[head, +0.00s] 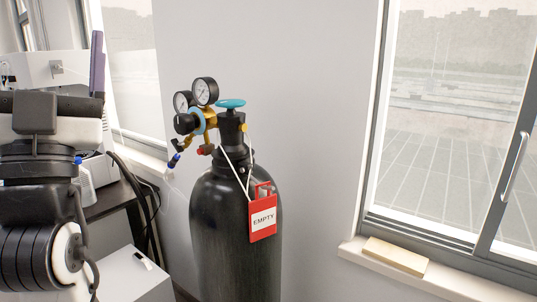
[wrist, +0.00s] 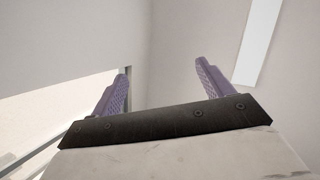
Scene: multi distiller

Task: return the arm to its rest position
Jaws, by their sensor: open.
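My gripper (wrist: 162,85) shows in the wrist view with its two purple ridged fingers spread wide apart. Nothing is between them; behind them are only pale walls and part of a window. In the head view, my folded arm fills the left edge, and a purple finger (head: 97,65) points upward above it. The gripper is up high and to the left of the gas cylinder, apart from it.
A black gas cylinder (head: 235,235) stands by the wall with gauges (head: 205,91), a teal valve knob (head: 230,103) and a red EMPTY tag (head: 263,215). A dark table (head: 112,200) is at left. A wooden block (head: 396,256) lies on the right windowsill.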

